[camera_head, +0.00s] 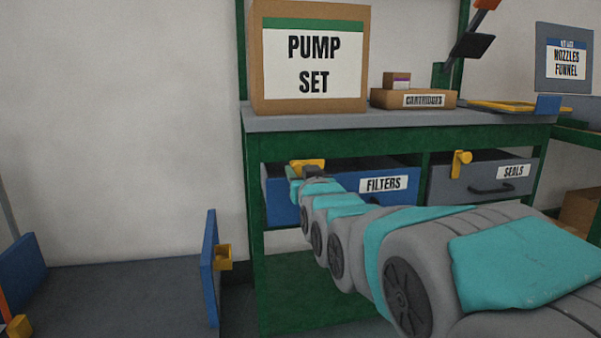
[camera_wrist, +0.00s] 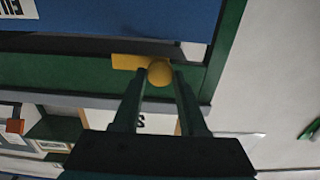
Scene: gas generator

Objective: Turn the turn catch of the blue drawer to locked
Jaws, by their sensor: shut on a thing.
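The blue drawer (camera_head: 347,193), labelled FILTERS, sits under the workbench top and looks closed. Its yellow turn catch (camera_head: 308,163) is at the drawer's upper left, with its bar lying roughly level in the head view. In the wrist view the catch (camera_wrist: 127,62) lies along the green rail, its round knob between my fingertips. My gripper (camera_wrist: 160,76) is shut on this knob, one finger on each side. In the head view my gripper (camera_head: 313,172) is small and my arm hides part of the drawer's front.
A grey SEALS drawer (camera_head: 480,177) with its own yellow catch (camera_head: 461,161) is to the right. A blue panel with a yellow catch (camera_head: 210,268) stands at lower left.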

